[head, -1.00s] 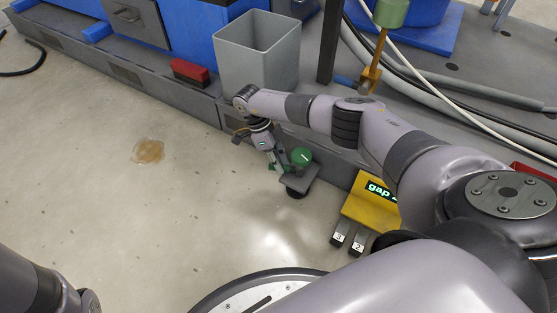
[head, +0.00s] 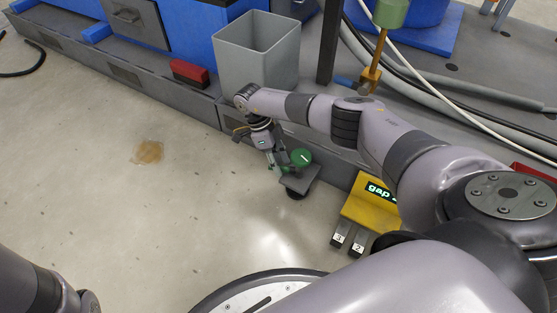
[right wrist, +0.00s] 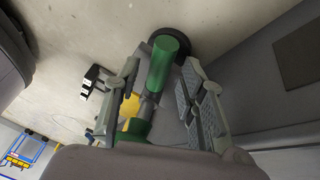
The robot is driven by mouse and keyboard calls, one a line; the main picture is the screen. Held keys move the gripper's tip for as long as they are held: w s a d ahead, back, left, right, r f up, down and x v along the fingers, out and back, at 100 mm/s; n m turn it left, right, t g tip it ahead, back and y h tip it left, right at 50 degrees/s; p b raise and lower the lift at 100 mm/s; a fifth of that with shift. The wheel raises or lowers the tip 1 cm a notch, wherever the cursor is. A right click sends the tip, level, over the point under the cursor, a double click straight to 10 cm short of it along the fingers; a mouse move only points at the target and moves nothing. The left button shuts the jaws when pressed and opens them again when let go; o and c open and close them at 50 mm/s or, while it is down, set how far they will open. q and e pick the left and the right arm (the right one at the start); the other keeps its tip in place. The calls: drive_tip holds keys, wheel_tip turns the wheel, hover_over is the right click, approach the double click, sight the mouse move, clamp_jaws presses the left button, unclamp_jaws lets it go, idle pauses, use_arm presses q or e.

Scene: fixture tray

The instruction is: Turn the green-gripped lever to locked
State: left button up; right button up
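The green-gripped lever shows in the right wrist view as a green cylindrical grip (right wrist: 166,62) on a grey rod, with another green part (right wrist: 135,128) lower down. In the head view a round green part (head: 301,157) with a white mark sits above a small grey block (head: 300,177). My right gripper (head: 278,165) is at its left side, pointing down. In the right wrist view its fingers (right wrist: 163,72) are apart, with the green grip between them; I cannot tell whether either touches it. My left gripper is out of view.
A yellow box marked "gap" (head: 371,204) with numbered dark tabs stands right of the lever. A grey bin (head: 258,60) and a red block (head: 189,73) are on the platform behind. A brownish puddle (head: 149,152) lies on the otherwise clear floor at left.

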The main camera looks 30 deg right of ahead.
drive_tip(key=v, duration=1.2)
idle(0.4)
